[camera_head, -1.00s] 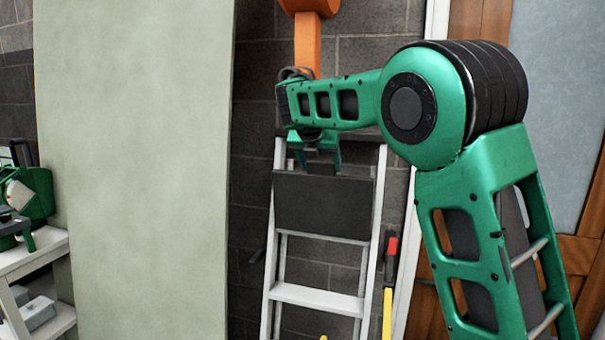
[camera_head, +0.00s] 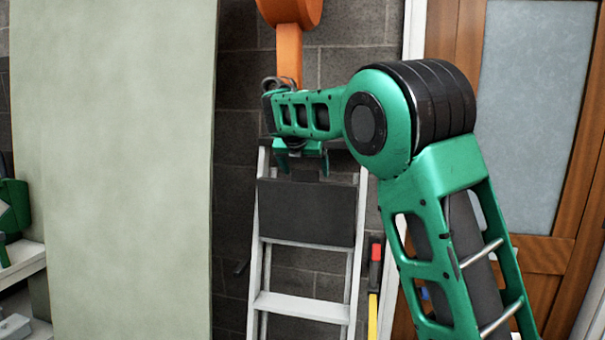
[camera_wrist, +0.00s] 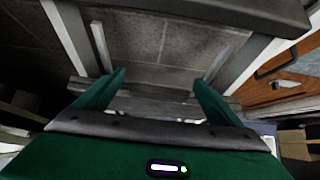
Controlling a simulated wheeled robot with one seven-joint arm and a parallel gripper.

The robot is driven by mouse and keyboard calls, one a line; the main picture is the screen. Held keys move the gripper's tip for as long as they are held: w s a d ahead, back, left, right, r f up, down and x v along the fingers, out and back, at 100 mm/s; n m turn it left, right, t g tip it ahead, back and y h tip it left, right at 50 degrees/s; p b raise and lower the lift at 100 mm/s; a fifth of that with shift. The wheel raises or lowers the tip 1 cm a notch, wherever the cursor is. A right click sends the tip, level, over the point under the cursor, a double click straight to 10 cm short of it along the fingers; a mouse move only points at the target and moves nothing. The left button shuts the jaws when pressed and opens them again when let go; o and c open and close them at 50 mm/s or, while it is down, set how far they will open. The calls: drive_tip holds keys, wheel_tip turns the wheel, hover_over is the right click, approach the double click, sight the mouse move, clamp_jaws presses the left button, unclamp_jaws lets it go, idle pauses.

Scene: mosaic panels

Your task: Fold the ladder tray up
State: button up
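The ladder (camera_head: 303,307) is pale metal and leans upright against the dark block wall. Its tray (camera_head: 305,212) is a dark grey panel near the top, between the rails. My gripper (camera_head: 303,164) is at the ladder's top, just above the tray's upper edge. Contact between fingers and tray cannot be told.
A pale green panel (camera_head: 115,170) stands at the left. An orange object (camera_head: 290,45) hangs on the wall above the ladder. A red and yellow tool (camera_head: 374,285) is close to the ladder's right rail. A wooden door (camera_head: 550,254) is at the right. White shelving (camera_head: 22,262) stands far left.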

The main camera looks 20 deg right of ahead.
drive_tip(key=shift+s+a+r, duration=0.25)
drive_tip(key=shift+s+r, duration=0.05)
drive_tip(key=shift+r, duration=0.15)
drive_tip(key=s+a, duration=0.6)
drive_tip(key=s, duration=0.4)
drive_tip(key=shift+s+f, duration=0.15)
